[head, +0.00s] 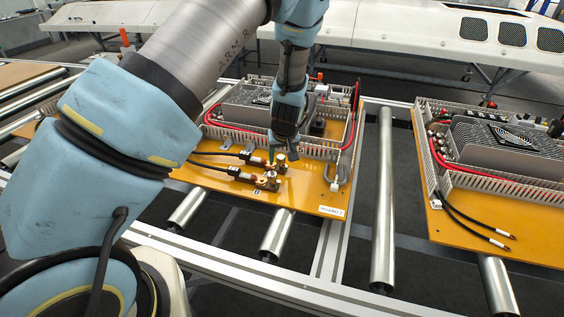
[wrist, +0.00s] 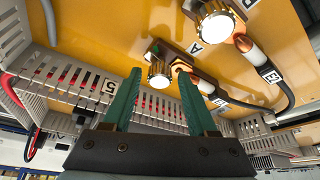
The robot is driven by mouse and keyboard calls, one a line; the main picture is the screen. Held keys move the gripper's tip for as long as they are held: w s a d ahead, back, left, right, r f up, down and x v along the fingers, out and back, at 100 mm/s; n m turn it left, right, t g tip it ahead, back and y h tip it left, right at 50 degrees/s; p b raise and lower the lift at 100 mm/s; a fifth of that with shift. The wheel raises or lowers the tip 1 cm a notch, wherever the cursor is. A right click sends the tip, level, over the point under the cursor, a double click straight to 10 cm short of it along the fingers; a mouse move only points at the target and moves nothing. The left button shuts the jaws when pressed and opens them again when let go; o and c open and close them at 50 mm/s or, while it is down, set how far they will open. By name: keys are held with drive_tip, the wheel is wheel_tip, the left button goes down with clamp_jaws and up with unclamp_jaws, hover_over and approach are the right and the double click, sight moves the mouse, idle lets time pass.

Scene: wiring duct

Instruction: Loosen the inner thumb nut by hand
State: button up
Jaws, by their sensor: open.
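The inner thumb nut (wrist: 159,78) is a bright, knurled metal knob on a copper terminal by label A, on an orange board. In the wrist view it shows between the two green fingers of my gripper (wrist: 159,71), with a gap to each finger. My gripper (head: 272,158) is open and points down at the inner terminal (head: 281,165) in the head view. How far the fingertips reach down around the nut is hard to tell. The outer thumb nut (wrist: 215,27) sits on a second terminal (head: 268,182), near label B.
Black cables with copper lugs (head: 234,172) run to both terminals from the left. A grey slotted duct (head: 320,150) with a red cable stands close behind. A second board (head: 500,235) lies to the right on the rollers (head: 383,200).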

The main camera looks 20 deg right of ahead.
drive_tip(key=shift+m, duration=0.6)
drive_tip(key=o, duration=0.6)
drive_tip(key=shift+c, duration=0.2)
drive_tip(key=b+v, duration=0.2)
drive_tip(key=v, duration=0.8)
drive_tip(key=shift+a+r, duration=0.2)
drive_tip(key=shift+r, duration=0.2)
drive_tip(key=shift+s+r, duration=0.1)
wheel_tip(320, 180, up, 7)
drive_tip(key=p, duration=0.6)
